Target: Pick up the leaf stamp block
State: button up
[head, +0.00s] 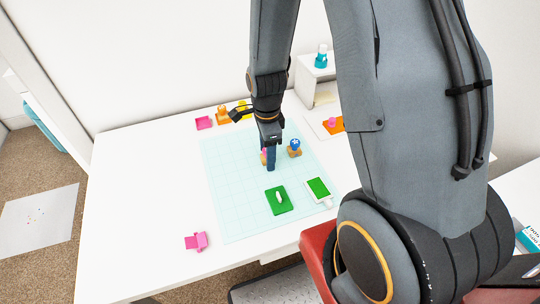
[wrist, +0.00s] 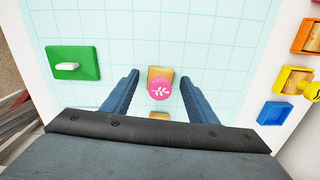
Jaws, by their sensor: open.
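The leaf stamp block (wrist: 160,90) is a wooden block with a round pink top bearing a white leaf mark. It stands on the pale blue grid mat (wrist: 120,27). In the wrist view it sits between the two blue-grey fingers of my gripper (wrist: 160,78), with a gap on each side. The fingers are open and hold nothing. In the head view my gripper (head: 271,167) points down over the mat (head: 232,215) and hides much of the leaf stamp block (head: 264,157).
A blue-topped wooden stamp (head: 294,148) stands close to the right of my gripper. A green piece with a white handle (head: 279,200) and another green pad (head: 319,188) lie nearer. A pink tray (head: 204,122) and orange item (head: 222,115) line the back edge. The mat's left side is clear.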

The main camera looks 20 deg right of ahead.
jog(key=shift+c, duration=0.3)
jog(key=c, duration=1.2)
jog(key=shift+r, duration=0.1)
jog(key=shift+r+b, duration=0.65)
jog(key=shift+r, duration=4.3)
jog(key=o, duration=0.5)
jog(key=shift+c, duration=0.2)
jog(key=c, duration=0.5)
